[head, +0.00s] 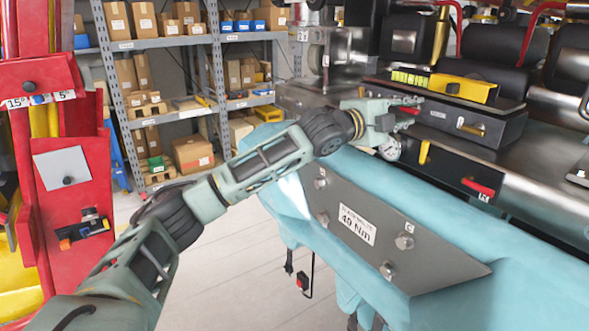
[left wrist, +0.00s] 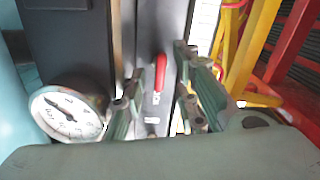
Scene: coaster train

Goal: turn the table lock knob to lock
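A red knob (left wrist: 160,72), likely the table lock knob, stands on a dark panel in the left wrist view, with a small blurred label beside it. In the head view a red handle (head: 407,110) shows right by my left gripper (head: 408,101). In the left wrist view my left gripper (left wrist: 162,98) is open, its two fingers apart on either side of the red knob. I cannot tell whether they touch it. The knob's lock position cannot be read. My right gripper is not in view.
A round dial gauge (head: 389,149) sits just below the gripper. Another red lever (head: 479,187) and a yellow handle (head: 424,152) are on the machine front. A blue beam (head: 450,235) with a bolted grey plate (head: 400,235) lies below. Shelves with boxes stand behind at left.

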